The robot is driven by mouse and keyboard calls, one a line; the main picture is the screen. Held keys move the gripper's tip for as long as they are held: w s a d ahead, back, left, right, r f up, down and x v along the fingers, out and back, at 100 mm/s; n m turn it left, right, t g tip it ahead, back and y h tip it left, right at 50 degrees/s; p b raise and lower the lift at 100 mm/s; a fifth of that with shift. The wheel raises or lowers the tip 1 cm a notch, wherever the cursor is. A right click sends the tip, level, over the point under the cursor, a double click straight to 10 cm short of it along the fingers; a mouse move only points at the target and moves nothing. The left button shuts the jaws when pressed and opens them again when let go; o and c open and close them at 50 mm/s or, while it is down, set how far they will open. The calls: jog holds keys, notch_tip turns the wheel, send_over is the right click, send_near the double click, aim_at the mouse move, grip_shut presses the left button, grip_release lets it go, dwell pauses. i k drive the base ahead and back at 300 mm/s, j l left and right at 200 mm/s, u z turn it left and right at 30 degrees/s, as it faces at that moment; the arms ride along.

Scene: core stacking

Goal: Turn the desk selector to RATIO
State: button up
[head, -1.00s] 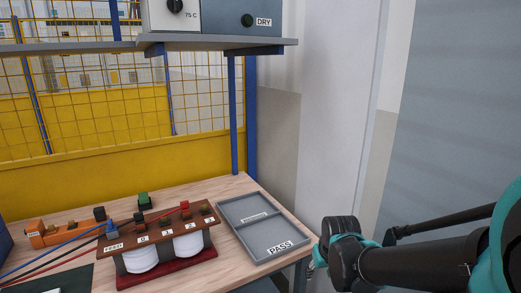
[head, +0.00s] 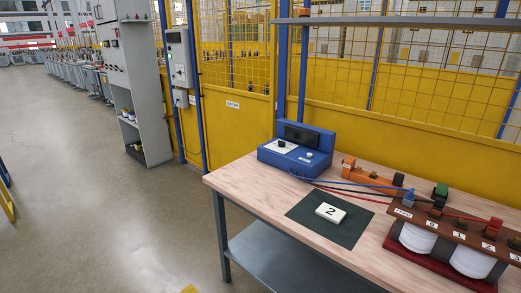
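A blue instrument box (head: 290,155) stands at the back left of the wooden desk (head: 250,190). It has a dark display (head: 302,135) on its raised back. A black selector knob (head: 282,143) sits on a white plate on its sloped top, with a pale button or dial (head: 309,155) to the right. The lettering around the knob is too small to read, so I cannot tell its setting. My gripper is not in the head view now.
A dark mat (head: 330,228) with a white block marked 2 (head: 330,212) lies in front of the box. Cables run right to an orange clamp (head: 370,178) and a transformer with white coils (head: 418,238). Open floor (head: 110,220) lies left.

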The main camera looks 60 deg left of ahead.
aim_at(281, 144)
jog(key=u, duration=1.85)
